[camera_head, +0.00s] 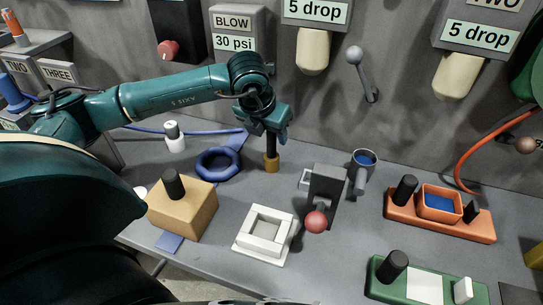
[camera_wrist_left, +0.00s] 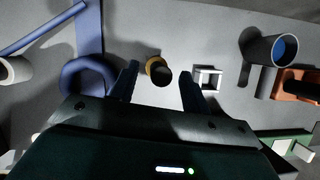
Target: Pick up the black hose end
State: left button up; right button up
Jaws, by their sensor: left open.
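The black hose end (camera_head: 271,144) stands upright on the grey bench, with a brass-coloured foot (camera_head: 271,163). My left gripper (camera_head: 274,124) is above it, pointing down, and overlaps its upper part in the head view. In the left wrist view the black hose end (camera_wrist_left: 162,76) and its brass ring show between the two spread fingers of my left gripper (camera_wrist_left: 159,74). The fingers are open, with a visible gap on each side. Contact cannot be made out. My right gripper is not in view.
A blue ring (camera_head: 218,177) lies left of the hose end. A tan block (camera_head: 190,210) and a white square fixture (camera_head: 252,245) are nearer. A grey bracket with a red ball (camera_head: 317,222) and a grey cup (camera_head: 363,172) stand to the right. The wall is close behind.

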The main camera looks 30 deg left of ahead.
pick_arm(q)
jog(key=shift+b+x, duration=0.3)
jog(key=shift+x, duration=0.8)
grip_shut()
